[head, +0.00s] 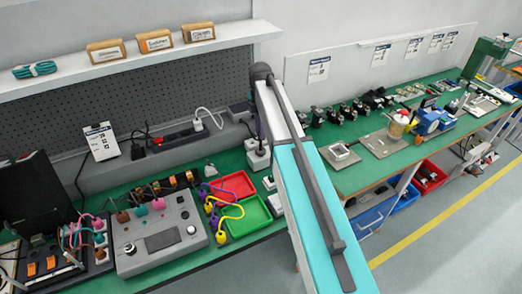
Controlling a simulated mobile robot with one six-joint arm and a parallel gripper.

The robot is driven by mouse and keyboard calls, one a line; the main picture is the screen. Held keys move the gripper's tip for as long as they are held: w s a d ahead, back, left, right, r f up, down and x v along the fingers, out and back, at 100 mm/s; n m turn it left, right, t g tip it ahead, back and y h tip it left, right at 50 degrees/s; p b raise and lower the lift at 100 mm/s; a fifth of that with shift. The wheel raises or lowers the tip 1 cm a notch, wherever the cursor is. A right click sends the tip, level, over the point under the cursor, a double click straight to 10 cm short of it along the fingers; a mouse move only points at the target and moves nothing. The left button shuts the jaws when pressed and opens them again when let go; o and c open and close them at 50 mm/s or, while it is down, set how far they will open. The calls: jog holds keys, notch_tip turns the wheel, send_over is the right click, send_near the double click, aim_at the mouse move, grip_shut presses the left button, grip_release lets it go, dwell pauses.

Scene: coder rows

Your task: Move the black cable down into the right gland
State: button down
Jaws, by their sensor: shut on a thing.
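My arm crosses the middle of the head view, from the bottom edge up to a dark joint. A narrow strip of it shows down the left side of the white and teal link. My gripper cannot be made out; that link covers the area where the arm's far end drops toward the bench. I cannot pick out the task's black cable or tell what is held. A light grey box (258,158) with a raised fitting on top stands beside my arm, partly covered by it. I cannot tell whether that fitting is a gland, or which one is the right gland.
A grey control box (158,235), a red tray (232,185) and a green tray (244,215) stand on the green bench left of my arm. Yellow cables lie by the trays. A shelf (130,60) with boxes hangs above. More parts crowd the bench at right.

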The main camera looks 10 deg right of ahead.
jog(key=shift+r+p, duration=0.85)
jog(key=shift+r, duration=1.05)
